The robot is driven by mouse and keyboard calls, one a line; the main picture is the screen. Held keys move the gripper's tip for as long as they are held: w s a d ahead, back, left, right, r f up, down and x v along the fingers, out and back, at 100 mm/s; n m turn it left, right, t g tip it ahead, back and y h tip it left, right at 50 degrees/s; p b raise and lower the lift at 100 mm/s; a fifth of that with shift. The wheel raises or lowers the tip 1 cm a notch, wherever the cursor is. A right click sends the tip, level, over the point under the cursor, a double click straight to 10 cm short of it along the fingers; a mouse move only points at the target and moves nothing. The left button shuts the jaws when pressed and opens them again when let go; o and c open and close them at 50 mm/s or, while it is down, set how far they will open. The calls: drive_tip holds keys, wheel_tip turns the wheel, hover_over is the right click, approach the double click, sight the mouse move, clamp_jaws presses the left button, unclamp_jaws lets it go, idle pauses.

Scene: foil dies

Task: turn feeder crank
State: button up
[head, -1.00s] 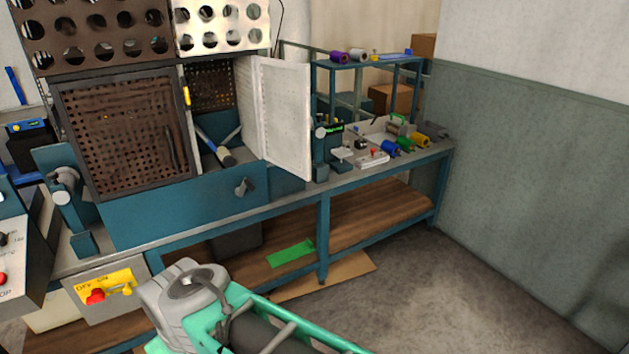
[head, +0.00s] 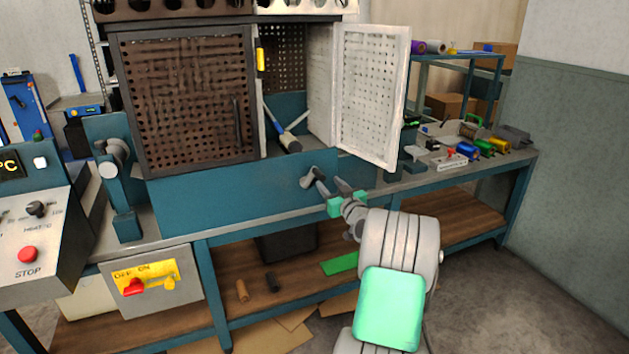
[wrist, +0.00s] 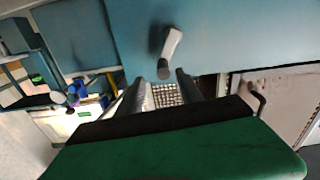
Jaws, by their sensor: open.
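A small grey crank (head: 312,177) with a dark handle end sticks out of the front of the blue panel (head: 230,200) below the mesh cabinet. In the wrist view the crank (wrist: 172,42) hangs from the blue panel, its dark knob just beyond and roughly between my fingertips. My gripper (head: 339,187) is just right of the crank in the head view. In the wrist view my gripper (wrist: 160,82) is open, with its two dark fingers apart and nothing visibly held. Whether a finger touches the knob I cannot tell.
A white perforated door (head: 370,95) stands open above my gripper. A hammer-like tool (head: 285,138) lies in the cabinet opening. A control box with a red STOP button (head: 27,254) and a yellow switch plate (head: 147,280) are at left. Several coloured spools (head: 484,147) sit on the right bench.

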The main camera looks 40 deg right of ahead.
sight(319, 175)
drive_tip(key=x, duration=0.7)
drive_tip(key=shift+w+a, duration=0.2)
drive_tip(key=shift+w, duration=0.25)
drive_tip(key=shift+c, duration=0.3)
clamp_jaws()
idle(0.5)
